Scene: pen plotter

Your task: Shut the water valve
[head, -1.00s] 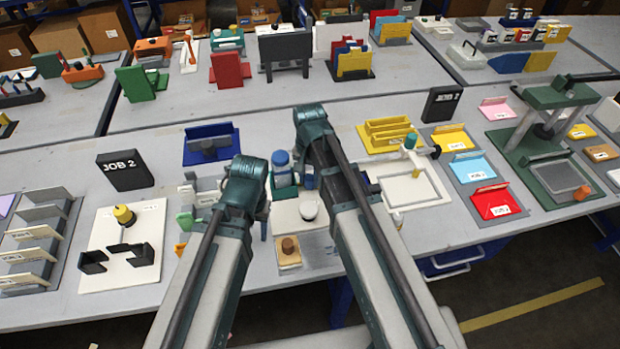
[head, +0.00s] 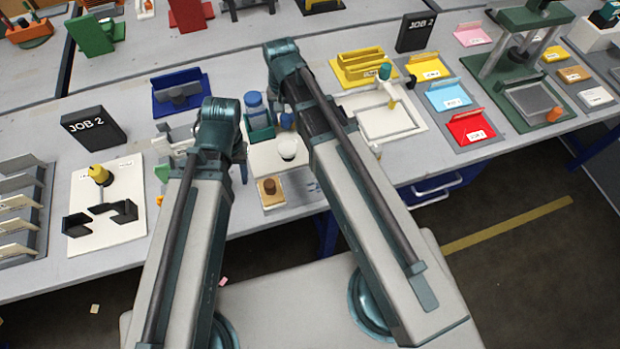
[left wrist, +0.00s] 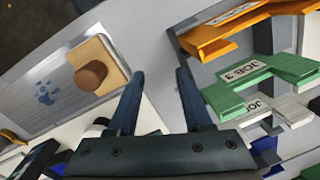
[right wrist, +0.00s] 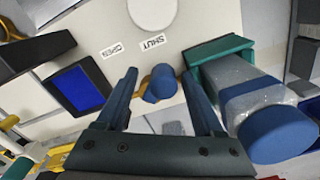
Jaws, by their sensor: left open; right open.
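The water valve shows a blue knob (right wrist: 161,82) with a brass-coloured part at its left side in the right wrist view. OPEN and SHUT labels (right wrist: 153,42) are on the white panel (right wrist: 195,30) by it. The knob also shows in the head view (head: 287,120), beside my right forearm. My right gripper (right wrist: 160,76) is open, and the knob appears between its fingertips; I cannot tell whether they touch it. My left gripper (left wrist: 160,74) is open and empty above the table front.
A blue-capped bottle (right wrist: 270,125) in a green holder (right wrist: 215,50) stands close to the right gripper. A white round cup (head: 287,148) is on the panel. A wooden block with a brown knob (left wrist: 92,72) and JOB 3 green holder (left wrist: 230,95) flank the left gripper.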

